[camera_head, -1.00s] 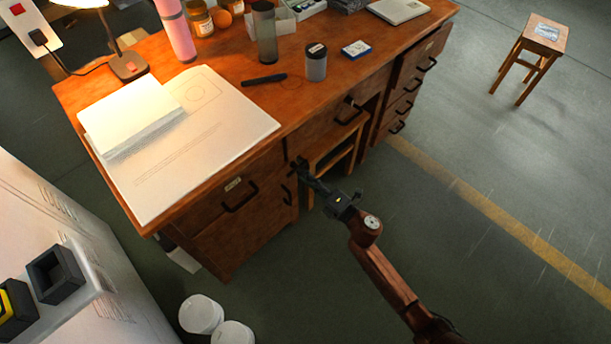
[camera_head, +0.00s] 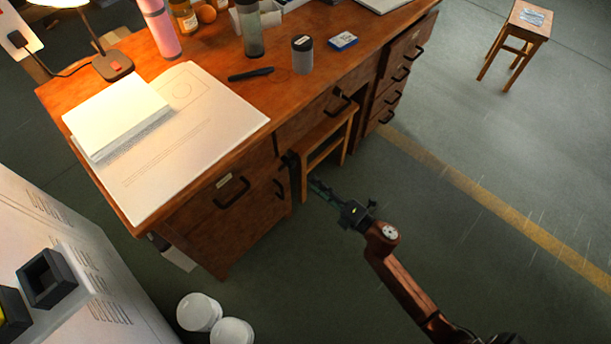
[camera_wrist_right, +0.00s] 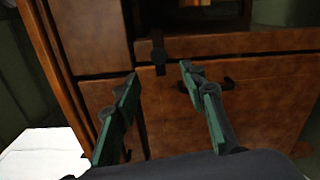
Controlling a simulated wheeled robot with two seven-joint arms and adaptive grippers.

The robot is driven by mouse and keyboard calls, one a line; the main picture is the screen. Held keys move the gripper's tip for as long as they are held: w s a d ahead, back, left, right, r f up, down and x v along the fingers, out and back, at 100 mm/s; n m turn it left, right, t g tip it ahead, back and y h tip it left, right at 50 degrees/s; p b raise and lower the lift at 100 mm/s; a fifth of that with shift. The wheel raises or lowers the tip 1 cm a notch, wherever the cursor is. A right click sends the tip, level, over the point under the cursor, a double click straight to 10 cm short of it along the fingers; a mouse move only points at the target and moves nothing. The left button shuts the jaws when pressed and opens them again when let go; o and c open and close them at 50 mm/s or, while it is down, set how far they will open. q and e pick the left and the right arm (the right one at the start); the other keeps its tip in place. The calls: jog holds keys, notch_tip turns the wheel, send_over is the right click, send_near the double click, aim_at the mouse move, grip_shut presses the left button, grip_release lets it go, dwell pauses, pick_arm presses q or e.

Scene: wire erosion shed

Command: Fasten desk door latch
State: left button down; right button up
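The wooden desk (camera_head: 205,235) has a lower left door (camera_head: 235,232) with a dark handle (camera_head: 280,188). The door looks about flush with the desk front; I cannot tell if it is fully closed. A small dark latch piece (camera_head: 290,160) sits near the door's upper right edge. It seems to be the dark upright piece in the right wrist view (camera_wrist_right: 158,52), beyond my fingers; its exact setting is unclear. My right gripper (camera_head: 320,190) is open and empty, a little right of the latch and apart from it. My left gripper is out of view.
A wooden stool (camera_head: 328,135) is tucked under the desk, close to my right gripper. White tubs (camera_head: 200,312) stand on the floor near a pale cabinet (camera_head: 70,230). Papers, a lamp and bottles cover the desktop. Floor to the right is clear up to another stool (camera_head: 527,28).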

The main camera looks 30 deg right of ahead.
jog(key=shift+v, duration=1.55)
